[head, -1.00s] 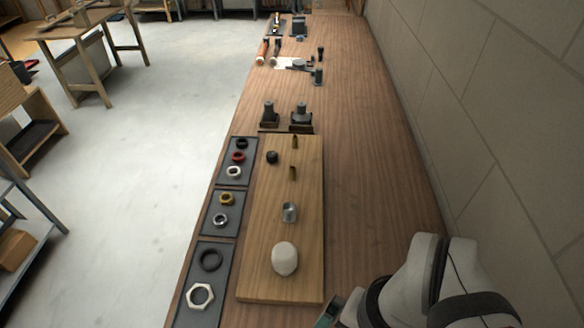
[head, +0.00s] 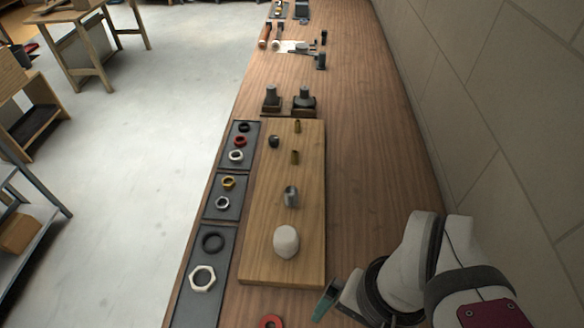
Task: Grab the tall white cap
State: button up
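The tall white cap (head: 286,241) stands on the near end of the wooden board (head: 262,269), a rounded, pale shape. My gripper (head: 326,300) shows at the bottom, to the right of the board's near corner and below the cap in the picture. It is apart from the cap. Only a dark greenish part of its end shows, so I cannot see whether its fingers are open or shut. Nothing covers the cap.
A grey metal fitting (head: 291,196), brass pieces (head: 295,157) and a black cap (head: 274,141) stand farther along the board. Dark trays (head: 212,267) with rings and nuts line its left. A red ring (head: 270,322) lies at the near edge. A block wall (head: 490,110) bounds the right.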

notch_tip(320, 180, down, 2)
jog(key=d+f+n+g+h, duration=0.1)
jog(key=n+g+h, duration=0.25)
jog(key=n, duration=0.25)
jog(key=n+t+h, duration=0.5)
jog(key=n+t, duration=1.6)
jog(key=n, duration=1)
send_near(280, 245)
jog(key=shift+g, duration=0.25)
jog(key=x, duration=1.3)
jog(key=shift+r, duration=0.2)
jog(key=c, duration=1.4)
